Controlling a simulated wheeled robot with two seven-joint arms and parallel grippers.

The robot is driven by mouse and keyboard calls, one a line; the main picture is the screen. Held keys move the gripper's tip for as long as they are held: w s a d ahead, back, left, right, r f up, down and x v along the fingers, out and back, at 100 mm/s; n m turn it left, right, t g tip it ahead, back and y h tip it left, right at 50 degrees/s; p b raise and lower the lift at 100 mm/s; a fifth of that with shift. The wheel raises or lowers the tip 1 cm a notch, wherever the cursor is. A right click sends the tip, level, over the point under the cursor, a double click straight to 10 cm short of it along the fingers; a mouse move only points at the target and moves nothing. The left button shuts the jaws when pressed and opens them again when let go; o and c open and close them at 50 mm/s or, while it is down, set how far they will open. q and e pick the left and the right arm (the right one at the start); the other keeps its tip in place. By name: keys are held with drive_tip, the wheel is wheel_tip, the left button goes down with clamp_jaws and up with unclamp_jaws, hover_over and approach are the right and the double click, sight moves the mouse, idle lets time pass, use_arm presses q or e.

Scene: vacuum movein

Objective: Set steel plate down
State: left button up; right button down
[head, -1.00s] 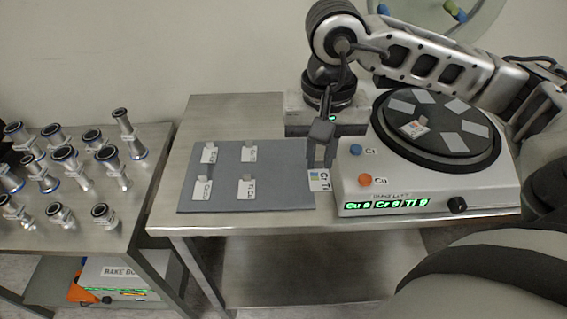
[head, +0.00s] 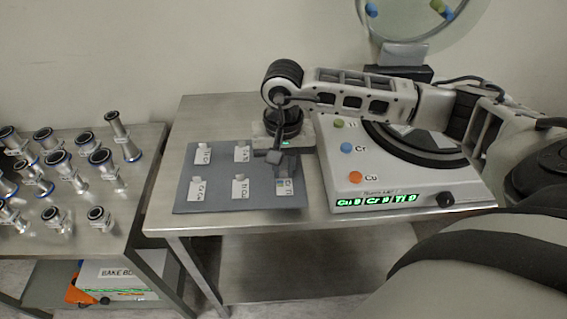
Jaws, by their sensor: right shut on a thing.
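My right gripper (head: 284,167) points down over the right part of the grey mat (head: 222,178). It is shut on a small steel plate with a white label (head: 284,187), seen just below the fingers. The plate is at or just above the mat's right side; I cannot tell whether it touches. Several similar labelled plates stand on the mat to the left, such as one (head: 240,188) near the front and one (head: 202,155) at the back. My left gripper is not in view.
A white machine (head: 400,190) with coloured buttons, a lit display and a dark turntable (head: 440,150) stands right of the mat. A side table (head: 75,235) at left holds several metal flange fittings. The steel table (head: 200,120) is bare behind the mat.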

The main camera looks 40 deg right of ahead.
drive_tip(key=shift+f, duration=0.2)
drive_tip(key=c, duration=1.4)
unclamp_jaws()
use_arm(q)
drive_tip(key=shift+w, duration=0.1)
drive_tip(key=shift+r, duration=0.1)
use_arm(e)
drive_tip(key=shift+r, duration=0.1)
drive_tip(key=shift+r, duration=0.55)
use_arm(q)
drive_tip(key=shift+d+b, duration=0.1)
drive_tip(key=shift+b, duration=0.3)
use_arm(e)
drive_tip(key=shift+r, duration=5.6)
